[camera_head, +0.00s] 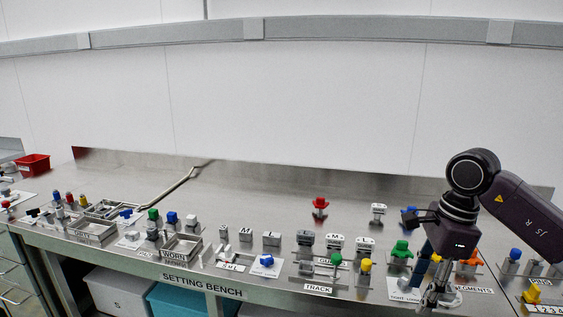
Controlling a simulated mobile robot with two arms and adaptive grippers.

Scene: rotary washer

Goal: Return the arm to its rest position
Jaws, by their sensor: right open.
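My right arm comes in from the right edge, and its dark wrist hangs over the right part of the steel bench (255,185). My right gripper (432,298) points down near the bench's front edge, by the "SEGMENTS" label. It is open, and I see nothing held in it. A blue part (427,250) shows just behind the wrist. A green knob part (401,249) stands just left of the gripper, and an orange part (470,259) stands to its right. My left gripper is not in view.
A red knob part (320,205) stands alone farther back. Several small fixtures line the front edge, with a yellow-topped part (365,266) left of the gripper. A red bin (33,164) is far left. Bins (190,300) sit below.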

